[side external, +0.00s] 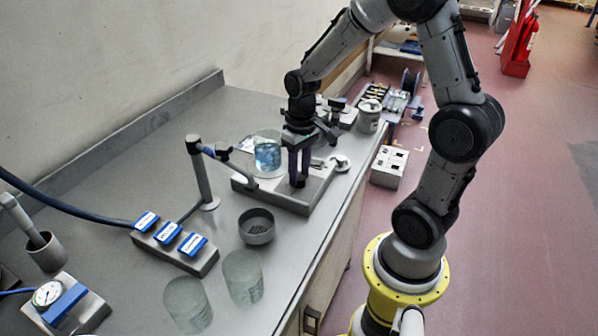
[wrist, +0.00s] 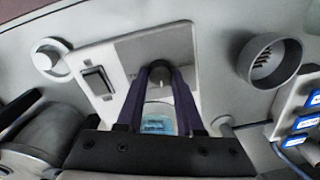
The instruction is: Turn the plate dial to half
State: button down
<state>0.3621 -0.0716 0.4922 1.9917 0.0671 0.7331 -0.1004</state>
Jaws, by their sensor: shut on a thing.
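The plate (side external: 315,187) is a low grey block on the bench, with a glass beaker of blue liquid (side external: 267,154) on or just behind its far side. In the wrist view the plate (wrist: 128,52) shows a dark rocker switch (wrist: 97,82) on its face. My gripper (side external: 298,178) reaches down to the plate from above. The beaker's blue liquid (wrist: 156,126) shows between the fingers.
A stand with a slanting arm (side external: 199,175) is left of the beaker. A grey bowl (side external: 257,226), two glass beakers (side external: 242,277) and a block with blue labels (side external: 175,245) stand nearer. A small white round piece (side external: 341,162) lies right of the plate.

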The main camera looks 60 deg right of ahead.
aim_at(302, 176)
jog(key=shift+r+m, duration=0.1)
jog(key=shift+m, duration=2.1)
jog(key=c, duration=0.5)
grip_release()
jog(key=shift+c, duration=0.2)
notch_tip(302, 176, up, 14)
jog(key=shift+s+d, duration=0.25)
